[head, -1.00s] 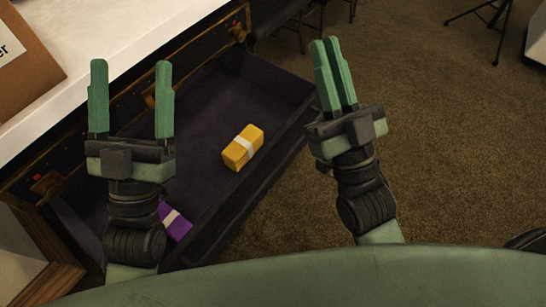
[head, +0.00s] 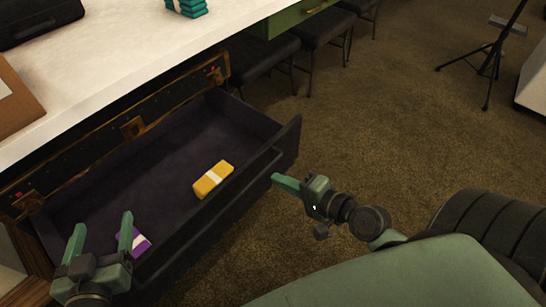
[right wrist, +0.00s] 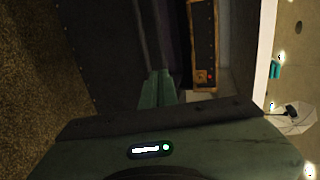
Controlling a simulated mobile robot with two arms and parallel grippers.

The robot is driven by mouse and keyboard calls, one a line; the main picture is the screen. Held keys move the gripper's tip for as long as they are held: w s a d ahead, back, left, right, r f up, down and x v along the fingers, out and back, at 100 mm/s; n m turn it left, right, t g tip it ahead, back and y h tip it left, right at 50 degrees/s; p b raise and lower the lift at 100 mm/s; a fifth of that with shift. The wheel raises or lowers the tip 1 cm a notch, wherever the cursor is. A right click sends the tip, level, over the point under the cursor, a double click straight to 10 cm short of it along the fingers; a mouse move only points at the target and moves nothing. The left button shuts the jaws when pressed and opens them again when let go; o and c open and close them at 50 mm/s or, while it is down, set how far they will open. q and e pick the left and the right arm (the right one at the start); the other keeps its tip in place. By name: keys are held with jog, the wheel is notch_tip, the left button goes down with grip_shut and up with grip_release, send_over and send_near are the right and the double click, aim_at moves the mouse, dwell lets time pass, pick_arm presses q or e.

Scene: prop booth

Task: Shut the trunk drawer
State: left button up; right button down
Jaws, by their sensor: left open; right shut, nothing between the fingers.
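The trunk drawer (head: 160,165) stands pulled out from under the white counter, with a dark lining and a dark front panel (head: 230,205). A yellow banded bundle (head: 213,179) and a purple banded bundle (head: 139,243) lie in it. My left gripper (head: 98,228) is open and empty at the drawer's near left end, partly covering the view of the purple bundle. My right gripper (head: 285,183) is shut and empty, just outside the drawer front near its right end; contact cannot be told. Its fingers show in the right wrist view (right wrist: 158,88) beside a dark panel.
The white counter (head: 120,70) runs above the drawer, with a brown box (head: 18,100), a black case (head: 35,20) and teal bundles (head: 187,8). Dark chairs (head: 320,25) and a tripod (head: 490,60) stand beyond.

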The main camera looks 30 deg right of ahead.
aim_at(250, 166)
jog(key=b+x, duration=0.1)
jog(key=x, duration=0.7)
pick_arm(q)
notch_tip(250, 166, up, 6)
jog(key=w+d+t+h, duration=0.1)
jog(key=t, duration=0.2)
jog(key=shift+d+r+t, duration=0.15)
jog(key=shift+r+t, duration=0.05)
jog(key=shift+t, duration=0.1)
pick_arm(e)
jog(key=shift+w, duration=0.15)
